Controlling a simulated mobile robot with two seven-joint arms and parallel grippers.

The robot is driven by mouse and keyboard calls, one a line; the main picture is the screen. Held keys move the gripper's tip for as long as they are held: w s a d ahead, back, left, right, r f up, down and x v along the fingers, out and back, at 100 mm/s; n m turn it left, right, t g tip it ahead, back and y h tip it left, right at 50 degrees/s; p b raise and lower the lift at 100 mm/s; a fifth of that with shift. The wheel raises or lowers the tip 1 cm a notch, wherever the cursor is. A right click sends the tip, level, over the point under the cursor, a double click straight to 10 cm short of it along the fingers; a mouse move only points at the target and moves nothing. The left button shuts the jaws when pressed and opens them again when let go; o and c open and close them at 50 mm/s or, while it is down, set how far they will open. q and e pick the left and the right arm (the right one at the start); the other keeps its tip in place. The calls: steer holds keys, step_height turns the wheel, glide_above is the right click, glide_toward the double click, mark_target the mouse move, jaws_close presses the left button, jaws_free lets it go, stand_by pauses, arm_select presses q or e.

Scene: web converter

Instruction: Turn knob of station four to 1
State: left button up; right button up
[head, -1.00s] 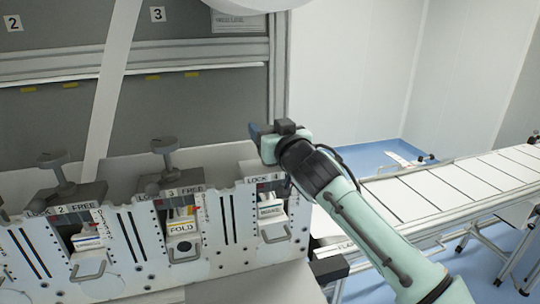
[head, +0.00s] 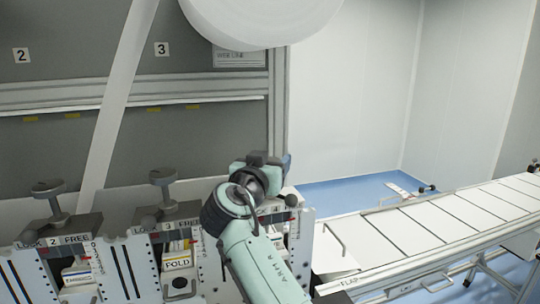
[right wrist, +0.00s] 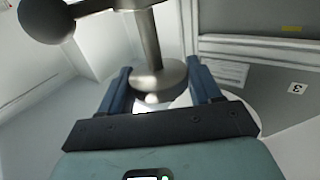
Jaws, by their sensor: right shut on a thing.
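Station four's knob is a grey metal disc (right wrist: 160,80) on a stem. In the right wrist view it sits between the two fingers of my right gripper (right wrist: 161,88), which is shut on it. In the head view my right gripper (head: 262,161) is above station four, and my wrist and forearm hide the knob and most of the station's front. Only the right part of station four's panel (head: 302,240) shows, so its dial setting cannot be read. My left gripper is not in view.
Station three's knob (head: 163,177) and station two's knob (head: 48,188) stand to the left. A large white roll (head: 265,20) hangs above, with a white web strip (head: 118,95) running down at the left. A slatted conveyor (head: 430,225) extends to the right.

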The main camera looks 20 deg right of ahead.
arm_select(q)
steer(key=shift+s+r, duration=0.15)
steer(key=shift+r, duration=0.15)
arm_select(e)
steer(key=shift+f+h, duration=0.15)
steer(key=shift+h, duration=0.25)
steer(key=o, duration=0.9)
steer(key=shift+o, duration=0.2)
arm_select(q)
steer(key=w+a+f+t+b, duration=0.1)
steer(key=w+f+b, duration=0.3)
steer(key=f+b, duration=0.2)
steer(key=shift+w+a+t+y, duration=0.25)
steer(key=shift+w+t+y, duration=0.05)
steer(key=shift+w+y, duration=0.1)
arm_select(e)
steer(key=v, duration=1.3)
steer(key=shift+r, duration=0.3)
steer(key=shift+s+a, duration=0.1)
